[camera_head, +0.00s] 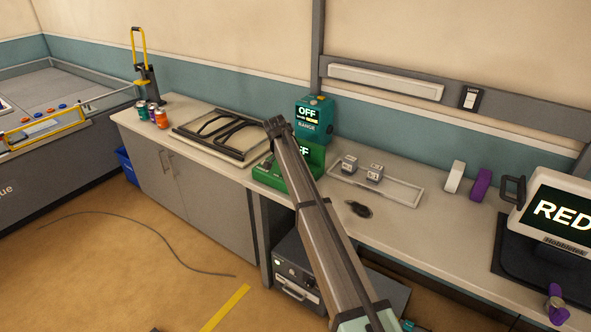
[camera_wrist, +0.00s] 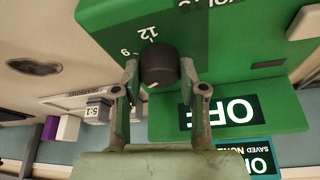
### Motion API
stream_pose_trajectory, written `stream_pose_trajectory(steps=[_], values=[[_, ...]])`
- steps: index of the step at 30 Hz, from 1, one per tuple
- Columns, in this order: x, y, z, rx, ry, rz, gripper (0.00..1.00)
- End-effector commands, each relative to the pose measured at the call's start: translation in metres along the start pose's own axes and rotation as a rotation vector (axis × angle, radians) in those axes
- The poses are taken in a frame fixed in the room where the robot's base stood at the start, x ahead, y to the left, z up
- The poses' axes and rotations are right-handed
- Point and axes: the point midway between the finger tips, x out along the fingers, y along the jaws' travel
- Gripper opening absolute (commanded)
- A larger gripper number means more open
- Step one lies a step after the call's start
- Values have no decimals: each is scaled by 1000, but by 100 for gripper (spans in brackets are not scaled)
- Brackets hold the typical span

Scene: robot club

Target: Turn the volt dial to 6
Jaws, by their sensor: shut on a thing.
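The volt dial (camera_wrist: 158,64) is a black round knob on the face of a green box (camera_wrist: 105,18). In the wrist view, which looks upside down, the numbers 12 and 9 show beside it. A white mark at the knob's edge points down and slightly left in the picture; the number it points at cannot be read. My gripper (camera_wrist: 159,73) is shut on the knob, one finger on each side. The box's screen (camera_wrist: 226,112) reads OFF. In the head view the green box (camera_head: 268,175) is partly behind my arm, which hides the dial.
A tray (camera_head: 400,197) with two small grey blocks lies to the right. A black-barred frame (camera_head: 205,133) lies to the left. A monitor (camera_head: 555,215) reading RED stands far right.

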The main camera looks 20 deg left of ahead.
Motion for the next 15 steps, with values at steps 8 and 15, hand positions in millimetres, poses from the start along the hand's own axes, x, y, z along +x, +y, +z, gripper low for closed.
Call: stream_pose_trajectory(steps=[8, 15], values=[[1, 0, 0, 1, -2, 1, 7], [0, 0, 0, 0, -1, 1, 67]])
